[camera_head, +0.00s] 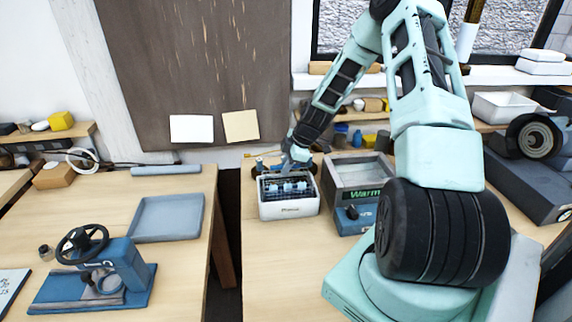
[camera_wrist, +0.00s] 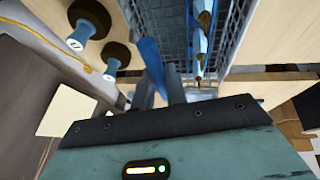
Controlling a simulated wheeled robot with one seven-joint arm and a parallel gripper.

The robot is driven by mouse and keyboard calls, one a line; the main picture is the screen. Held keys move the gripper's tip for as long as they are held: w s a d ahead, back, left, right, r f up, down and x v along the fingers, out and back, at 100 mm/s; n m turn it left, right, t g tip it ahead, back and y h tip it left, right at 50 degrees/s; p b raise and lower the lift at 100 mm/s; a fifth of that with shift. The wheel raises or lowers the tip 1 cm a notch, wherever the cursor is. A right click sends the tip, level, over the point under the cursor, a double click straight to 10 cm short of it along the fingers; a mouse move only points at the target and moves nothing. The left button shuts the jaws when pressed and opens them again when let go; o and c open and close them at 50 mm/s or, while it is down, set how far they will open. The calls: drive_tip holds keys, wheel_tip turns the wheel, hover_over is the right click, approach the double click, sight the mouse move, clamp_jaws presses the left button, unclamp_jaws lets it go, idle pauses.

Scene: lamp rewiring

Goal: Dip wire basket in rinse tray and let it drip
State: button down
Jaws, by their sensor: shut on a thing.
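How deep the basket sits is unclear. My gripper (camera_head: 297,160) is above its back edge. In the wrist view the fingers (camera_wrist: 160,92) are shut at the near edge of the mesh basket (camera_wrist: 228,45); the exact grip point is hard to see. Blue-handled pieces (camera_wrist: 203,40) lie in the basket. A grey open tray marked "Warm" (camera_head: 361,194) stands right of the tub. No label reading rinse is legible.
A shallow blue-grey tray (camera_head: 168,217) and a blue device with a handwheel (camera_head: 100,270) are on the left table. A gap parts the tables. Bench in front of the tub is clear (camera_head: 275,270).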

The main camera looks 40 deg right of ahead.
sight(282, 183)
drive_tip(key=shift+f+b, duration=1.85)
drive_tip(key=shift+f, duration=0.65)
drive_tip(key=shift+r, duration=0.1)
idle(0.3)
drive_tip(key=shift+r+p, duration=2.65)
drive_tip(key=shift+r, duration=1.55)
drive_tip(key=shift+r+p, duration=1.25)
drive_tip(key=shift+r, duration=0.75)
